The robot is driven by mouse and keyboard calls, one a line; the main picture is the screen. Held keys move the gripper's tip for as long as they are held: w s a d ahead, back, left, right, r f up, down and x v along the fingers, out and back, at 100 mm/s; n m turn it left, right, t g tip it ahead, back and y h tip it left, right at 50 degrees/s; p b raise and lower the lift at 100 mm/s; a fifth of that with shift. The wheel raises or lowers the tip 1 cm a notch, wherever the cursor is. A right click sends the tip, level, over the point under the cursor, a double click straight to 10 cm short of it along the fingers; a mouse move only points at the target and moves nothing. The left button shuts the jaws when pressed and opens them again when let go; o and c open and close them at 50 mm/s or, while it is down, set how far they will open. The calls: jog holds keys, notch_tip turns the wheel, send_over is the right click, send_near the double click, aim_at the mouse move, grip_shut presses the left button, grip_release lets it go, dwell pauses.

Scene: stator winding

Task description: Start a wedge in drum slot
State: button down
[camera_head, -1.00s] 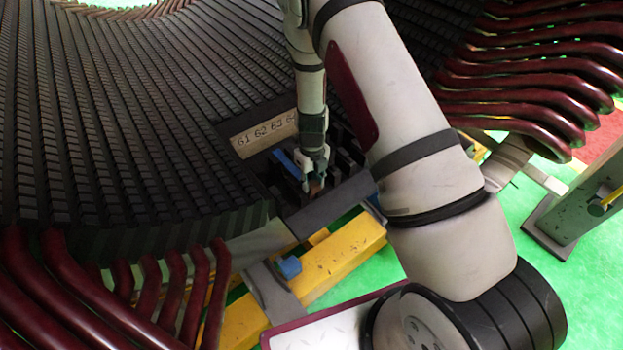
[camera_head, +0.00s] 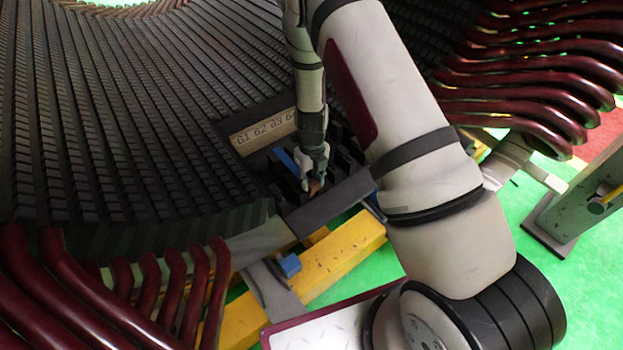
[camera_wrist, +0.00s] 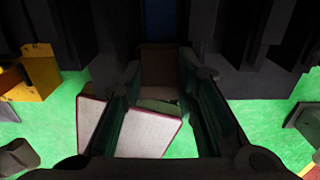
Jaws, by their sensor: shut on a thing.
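The dark drum (camera_head: 120,110) with its rows of slots fills the left and middle of the head view. A pale plate (camera_head: 262,131) with slot numbers lies on it near its front edge. My gripper (camera_head: 314,183) points down at the slots just below and right of this plate. It is shut on a small brown wedge (camera_head: 316,188). In the wrist view the brown wedge (camera_wrist: 160,65) lies between the two fingers (camera_wrist: 160,92), in line with a blue strip (camera_wrist: 161,18) beyond it. I cannot tell whether the wedge touches the slot; the dark fingers and teeth hide its sides.
Dark red coil ends (camera_head: 110,285) stick out at the front left, and more (camera_head: 530,95) at the right. A yellow beam (camera_head: 340,262) with a blue block (camera_head: 288,266) lies below the drum edge. Dark teeth stand close on both sides of my gripper.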

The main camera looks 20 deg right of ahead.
aim_at(310, 181)
jog(key=shift+w+a+b, duration=0.1)
jog(key=shift+w+b, duration=0.2)
jog(key=shift+w, duration=0.15)
jog(key=c, duration=1.2)
grip_release()
jog(key=shift+w, duration=0.1)
jog(key=shift+r, duration=0.55)
notch_tip(310, 181, up, 11)
